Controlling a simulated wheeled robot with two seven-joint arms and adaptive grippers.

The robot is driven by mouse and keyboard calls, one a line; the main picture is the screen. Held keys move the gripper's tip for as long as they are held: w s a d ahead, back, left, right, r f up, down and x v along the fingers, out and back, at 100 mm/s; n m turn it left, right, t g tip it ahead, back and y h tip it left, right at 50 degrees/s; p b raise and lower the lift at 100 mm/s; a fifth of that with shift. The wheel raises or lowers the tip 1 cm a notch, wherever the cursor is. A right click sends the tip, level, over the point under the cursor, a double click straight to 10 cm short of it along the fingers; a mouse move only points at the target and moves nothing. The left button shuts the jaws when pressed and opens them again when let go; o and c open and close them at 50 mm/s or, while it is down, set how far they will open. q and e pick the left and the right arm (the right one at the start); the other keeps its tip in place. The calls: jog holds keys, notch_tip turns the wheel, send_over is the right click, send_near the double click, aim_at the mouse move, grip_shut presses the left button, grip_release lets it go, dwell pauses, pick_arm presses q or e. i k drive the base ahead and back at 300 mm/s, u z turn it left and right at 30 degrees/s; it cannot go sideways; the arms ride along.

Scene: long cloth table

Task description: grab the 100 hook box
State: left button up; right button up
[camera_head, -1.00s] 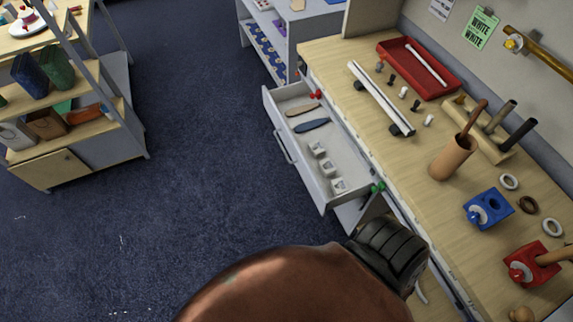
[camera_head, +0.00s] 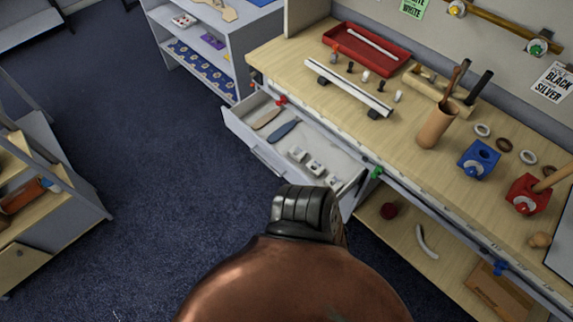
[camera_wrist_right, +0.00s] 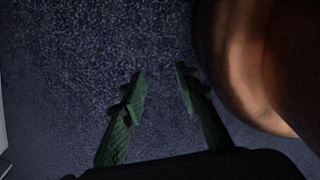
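I cannot read any label that marks the 100 hook box. Several small white boxes (camera_head: 315,168) sit in a row in the open drawer (camera_head: 272,154), at its near end, their print too small to read. My right gripper (camera_wrist_right: 160,80) shows in the right wrist view with its two green fingers apart and nothing between them, over the blue carpet. In the head view no gripper shows; a copper-coloured arm part of mine fills the bottom middle and its dark end lies in front of the drawer's near corner. My left gripper is not in view.
The wooden workbench (camera_head: 300,72) holds a red tray (camera_head: 340,42), a cup of tools (camera_head: 436,127), and blue (camera_head: 478,160) and red (camera_head: 527,194) blocks. The drawer also holds two flat handled tools. A grey shelf (camera_head: 242,62) stands behind.

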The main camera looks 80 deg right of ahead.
aim_at(315, 170)
jog(key=i, duration=0.55)
jog(key=z, duration=2.45)
